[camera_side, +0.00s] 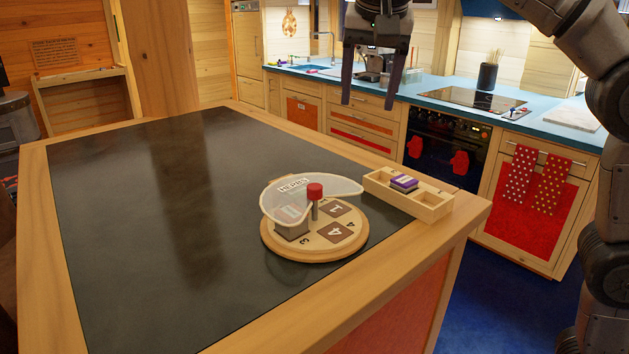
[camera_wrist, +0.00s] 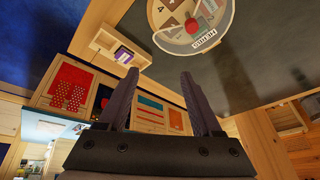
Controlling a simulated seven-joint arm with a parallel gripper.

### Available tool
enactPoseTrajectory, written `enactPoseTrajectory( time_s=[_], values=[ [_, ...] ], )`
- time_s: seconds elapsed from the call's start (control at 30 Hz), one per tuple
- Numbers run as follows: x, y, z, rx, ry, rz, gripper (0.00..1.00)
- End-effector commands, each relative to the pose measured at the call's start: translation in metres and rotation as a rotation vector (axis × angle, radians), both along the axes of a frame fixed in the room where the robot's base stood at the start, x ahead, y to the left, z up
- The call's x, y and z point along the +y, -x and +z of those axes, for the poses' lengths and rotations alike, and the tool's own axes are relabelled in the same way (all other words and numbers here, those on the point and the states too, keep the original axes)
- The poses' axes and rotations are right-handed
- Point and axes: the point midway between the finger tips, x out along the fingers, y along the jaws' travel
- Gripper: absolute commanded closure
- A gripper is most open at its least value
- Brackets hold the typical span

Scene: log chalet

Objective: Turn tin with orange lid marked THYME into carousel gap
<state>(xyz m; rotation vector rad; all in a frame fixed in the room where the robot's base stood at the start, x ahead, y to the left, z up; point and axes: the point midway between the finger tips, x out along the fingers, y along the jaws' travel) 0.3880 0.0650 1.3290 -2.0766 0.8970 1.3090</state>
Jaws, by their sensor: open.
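The round wooden carousel (camera_side: 347,247) stands on the dark tabletop, with brown squares marked 1 and 4 and a 3 showing. A clear fan-shaped cover (camera_side: 337,187) with a HERBS label lies over part of it, around a red knob (camera_side: 315,191). A boxy tin (camera_side: 291,229) shows dimly under the cover's left end; its lid marking is unreadable. No lid marked THYME can be made out. My gripper (camera_side: 369,100) is open and empty, pointing down, well above the table level. The carousel (camera_wrist: 161,12) and my gripper (camera_wrist: 158,79) also show in the wrist view.
A wooden tray (camera_side: 430,208) with compartments sits at the table's right edge, right of the carousel; a purple-lidded tin (camera_side: 404,183) is in it. The tabletop's left part (camera_side: 150,230) is clear. A blue kitchen counter (camera_side: 450,95) runs behind.

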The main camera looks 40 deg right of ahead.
Motion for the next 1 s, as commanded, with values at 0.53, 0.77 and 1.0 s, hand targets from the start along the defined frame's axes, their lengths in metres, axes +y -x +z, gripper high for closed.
enactPoseTrajectory(
  time_s=[0.53,0.77,1.0],
  values=[
    [0.063,-0.051,-0.06,0.072,0.046,0.104,0.34],
    [0.052,-0.061,-0.098,0.074,0.045,0.104,0.34],
    [0.04,-0.074,-0.141,0.073,0.044,0.105,0.34]
  ],
)
